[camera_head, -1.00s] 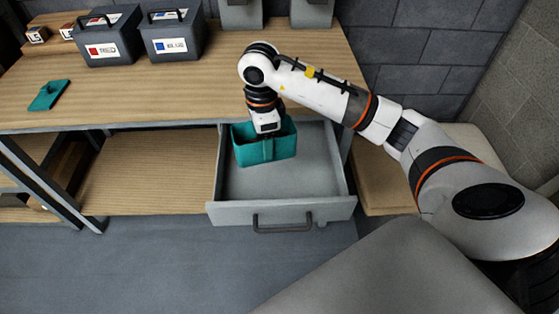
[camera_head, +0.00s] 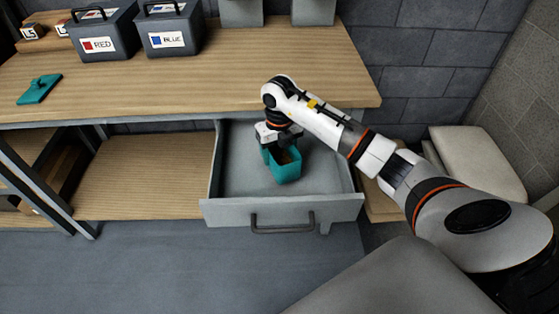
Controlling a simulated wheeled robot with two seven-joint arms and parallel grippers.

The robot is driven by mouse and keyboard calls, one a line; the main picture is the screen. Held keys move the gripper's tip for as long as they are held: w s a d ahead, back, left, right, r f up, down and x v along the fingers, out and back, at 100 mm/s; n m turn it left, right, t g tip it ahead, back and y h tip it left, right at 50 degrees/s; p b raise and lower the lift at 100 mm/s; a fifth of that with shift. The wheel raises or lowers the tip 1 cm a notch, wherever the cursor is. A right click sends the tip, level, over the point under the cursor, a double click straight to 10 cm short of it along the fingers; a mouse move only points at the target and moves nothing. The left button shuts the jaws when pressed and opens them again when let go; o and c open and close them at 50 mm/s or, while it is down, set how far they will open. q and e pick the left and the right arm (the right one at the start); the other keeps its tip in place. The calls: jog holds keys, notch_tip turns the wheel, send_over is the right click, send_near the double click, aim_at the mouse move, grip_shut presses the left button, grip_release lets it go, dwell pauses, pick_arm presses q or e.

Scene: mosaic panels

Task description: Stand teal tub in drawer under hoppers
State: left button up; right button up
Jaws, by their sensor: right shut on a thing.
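The teal tub (camera_head: 286,172) is inside the open grey drawer (camera_head: 235,185), upright or nearly so, near the middle of its floor. Something brownish shows inside the tub. My right gripper (camera_head: 281,146) reaches down from above and is shut on the tub at its far side; the fingers are partly hidden. Whether the tub's base touches the drawer floor is hard to tell. Above the drawer, the lower parts of two grey hoppers (camera_head: 241,14) show at the back of the bench. My left gripper is not in view.
Two dark boxes labelled RED (camera_head: 104,36) and BLUE (camera_head: 171,32) stand on the wooden bench (camera_head: 200,85). A teal flat piece with a knob (camera_head: 40,89) lies at the left. The drawer's front wall and handle (camera_head: 283,228) face me. Drawer floor is free around the tub.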

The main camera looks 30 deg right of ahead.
aim_at(280, 164)
jog(key=shift+f, duration=1.85)
jog(key=shift+f, duration=0.2)
jog(key=o, duration=1.3)
jog(key=shift+r, duration=0.1)
notch_tip(280, 164, up, 12)
jog(key=shift+r, duration=0.15)
